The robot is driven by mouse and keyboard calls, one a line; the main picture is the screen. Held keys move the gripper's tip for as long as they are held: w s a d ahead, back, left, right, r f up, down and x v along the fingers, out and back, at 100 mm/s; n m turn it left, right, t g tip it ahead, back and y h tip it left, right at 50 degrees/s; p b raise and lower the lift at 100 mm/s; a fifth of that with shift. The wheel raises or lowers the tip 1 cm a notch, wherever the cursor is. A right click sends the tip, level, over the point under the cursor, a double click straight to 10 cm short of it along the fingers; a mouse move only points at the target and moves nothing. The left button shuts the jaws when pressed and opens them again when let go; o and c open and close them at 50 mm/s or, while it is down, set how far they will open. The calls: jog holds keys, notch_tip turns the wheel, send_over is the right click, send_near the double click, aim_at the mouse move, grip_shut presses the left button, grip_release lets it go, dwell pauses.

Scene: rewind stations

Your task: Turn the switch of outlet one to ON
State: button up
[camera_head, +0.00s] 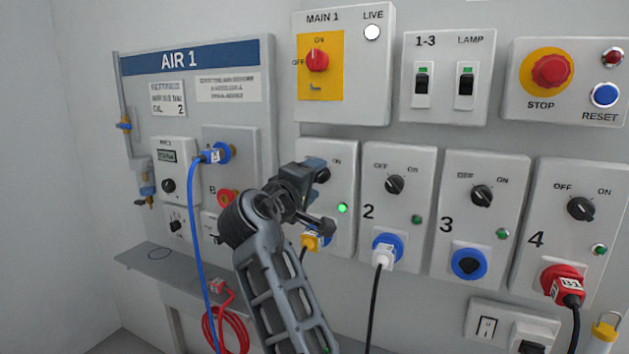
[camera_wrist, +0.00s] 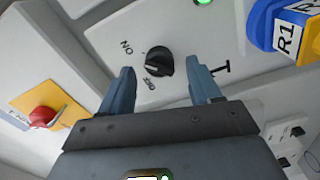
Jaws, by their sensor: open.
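The outlet one panel (camera_head: 343,160) is partly hidden behind my gripper (camera_head: 314,172). Its black rotary switch (camera_head: 323,176) shows just past the fingers. In the wrist view the switch (camera_wrist: 158,61) stands between and beyond the two fingertips of my open gripper (camera_wrist: 160,85), with a gap on both sides. ON and OFF are printed beside it; I cannot tell surely which mark the knob points to. The green lamp (camera_head: 342,208) of outlet one is lit, and it also shows at the top of the wrist view (camera_wrist: 203,2).
A yellow plug (camera_head: 311,241) marked R1 in the wrist view (camera_wrist: 296,32) sits in outlet one's blue socket. Outlet two's panel (camera_head: 396,160) is close on the right, with a white plug (camera_head: 383,258). MAIN 1 (camera_head: 317,61) is above. A blue hose (camera_head: 197,230) hangs left.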

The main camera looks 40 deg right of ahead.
jog(key=v, duration=0.6)
jog(key=shift+a, duration=0.35)
jog(key=shift+s, duration=0.1)
jog(key=shift+f, duration=0.1)
jog(key=s+a+f+n+t+y, duration=0.2)
jog(key=f+t, duration=0.1)
jog(key=f, duration=0.4)
jog(key=s+a+f+n+t+y, duration=0.1)
jog(key=s+f+n+t+y, duration=0.15)
jog(key=f, duration=0.55)
jog(key=s+a+f+n+t+y+p, duration=0.1)
jog(key=s+a+f+y, duration=0.3)
jog(key=s+f, duration=0.3)
jog(key=s+a+f+n+t+y, duration=0.1)
jog(key=s+a+f+t+y, duration=0.1)
jog(key=s+a+f+y, duration=0.55)
jog(key=s+a+r+m, duration=0.1)
jog(key=s+r+m, duration=0.1)
jog(key=s, duration=0.6)
jog(key=s+a+r+m+p, duration=0.1)
jog(key=s+r+m, duration=0.2)
jog(key=s, duration=0.5)
jog(key=s+a+r+m+y, duration=0.1)
jog(key=s+r+m, duration=0.1)
jog(key=s+r, duration=0.3)
jog(key=s, duration=0.3)
jog(key=shift+s+m, duration=0.35)
